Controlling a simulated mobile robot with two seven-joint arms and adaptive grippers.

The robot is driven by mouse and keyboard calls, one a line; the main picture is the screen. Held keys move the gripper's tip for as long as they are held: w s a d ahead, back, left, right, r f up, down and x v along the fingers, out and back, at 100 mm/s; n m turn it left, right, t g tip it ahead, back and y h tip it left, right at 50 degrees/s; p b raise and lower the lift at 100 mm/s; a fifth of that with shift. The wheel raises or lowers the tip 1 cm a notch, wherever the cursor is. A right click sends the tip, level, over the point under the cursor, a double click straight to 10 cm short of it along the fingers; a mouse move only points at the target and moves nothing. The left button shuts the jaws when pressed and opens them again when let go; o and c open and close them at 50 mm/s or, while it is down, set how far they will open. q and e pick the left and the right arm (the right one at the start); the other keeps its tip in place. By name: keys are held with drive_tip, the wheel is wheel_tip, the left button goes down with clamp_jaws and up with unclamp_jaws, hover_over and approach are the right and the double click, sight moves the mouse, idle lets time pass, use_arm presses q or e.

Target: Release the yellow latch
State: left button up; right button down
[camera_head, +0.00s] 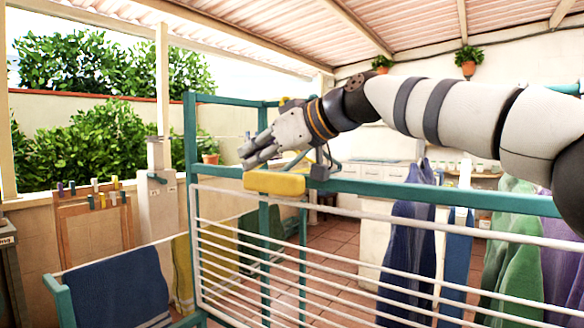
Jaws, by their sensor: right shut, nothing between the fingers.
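The yellow latch (274,183) sits on the teal top rail of a drying rack, left of the picture's middle. My right arm comes in from the right, and its gripper (250,158) is just above the latch's left end. The fingers are together, pointing left and down, with nothing between them. I cannot tell whether they touch the latch. My left gripper is not in view.
The teal rack frame (430,194) with white bars (330,262) fills the lower middle. A dark blue towel (118,290) hangs at the lower left. Purple-blue (408,245) and green (510,250) cloths hang at the right. Open air lies left of the gripper.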

drive_tip(key=shift+f, duration=0.15)
drive_tip(key=v, duration=1.2)
